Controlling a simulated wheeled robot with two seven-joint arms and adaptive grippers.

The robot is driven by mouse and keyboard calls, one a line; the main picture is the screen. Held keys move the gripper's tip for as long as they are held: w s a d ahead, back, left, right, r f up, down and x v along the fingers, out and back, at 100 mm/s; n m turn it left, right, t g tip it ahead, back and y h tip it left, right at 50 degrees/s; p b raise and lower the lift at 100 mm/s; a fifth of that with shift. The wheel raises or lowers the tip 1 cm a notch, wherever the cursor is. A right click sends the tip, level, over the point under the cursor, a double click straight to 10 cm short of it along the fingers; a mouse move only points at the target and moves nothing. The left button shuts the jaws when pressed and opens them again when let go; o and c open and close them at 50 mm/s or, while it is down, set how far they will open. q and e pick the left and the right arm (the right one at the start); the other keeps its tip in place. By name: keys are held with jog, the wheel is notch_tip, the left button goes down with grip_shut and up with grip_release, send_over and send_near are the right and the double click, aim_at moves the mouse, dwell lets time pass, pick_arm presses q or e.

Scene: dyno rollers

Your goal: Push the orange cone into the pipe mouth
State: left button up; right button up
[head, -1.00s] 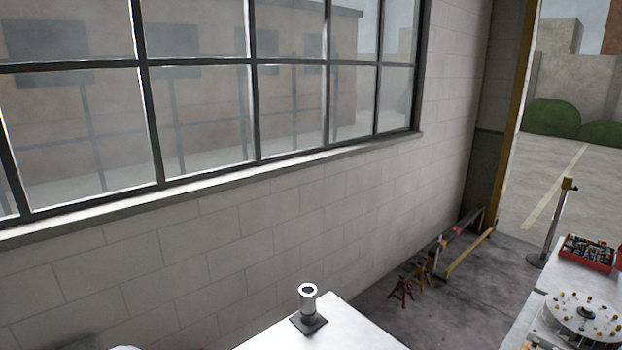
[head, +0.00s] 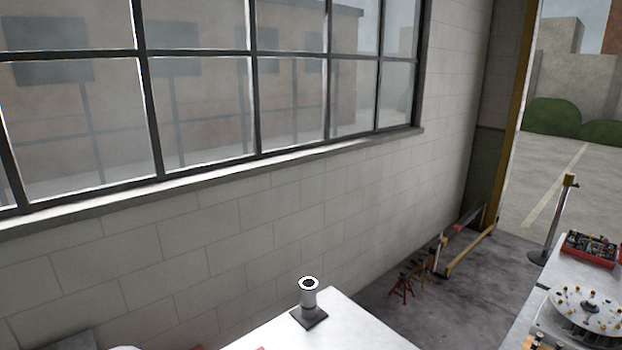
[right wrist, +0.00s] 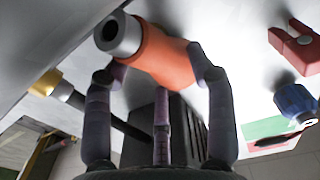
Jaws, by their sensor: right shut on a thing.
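An orange piece (right wrist: 160,58) with a grey end that has a round dark hole lies between the fingers of my right gripper (right wrist: 155,66) in the right wrist view. The gripper is shut on it; I cannot tell whether the piece tapers like a cone. In the head view a short grey upright pipe (head: 309,297) with an open dark mouth stands on a dark square base (head: 309,318) near the corner of a white table (head: 345,322). My right gripper and the orange piece are not visible in the head view, and my left gripper is in neither view.
In the right wrist view a red forked piece (right wrist: 296,46) and a blue knob (right wrist: 295,102) are at the right, and a black rod with a yellow end (right wrist: 50,84) at the left. A round dial plate (head: 590,308) and a red tray (head: 590,250) sit on the right bench.

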jog(key=shift+s+a+f, duration=0.1)
jog(key=shift+s+f, duration=0.15)
jog(key=shift+s, duration=0.2)
jog(key=shift+s+a+f, duration=0.1)
jog(key=shift+s+f, duration=0.1)
jog(key=shift+s, duration=0.25)
jog(key=shift+w+d+r+p, duration=0.1)
jog(key=shift+w+r+p, duration=0.05)
jog(key=shift+r+p, duration=0.75)
jog(key=shift+c, duration=0.5)
jog(key=shift+r, duration=0.3)
jog(key=shift+c, duration=0.7)
jog(key=shift+w+d+r+p, duration=0.15)
jog(key=shift+r+p, duration=1.3)
jog(key=shift+r, duration=0.45)
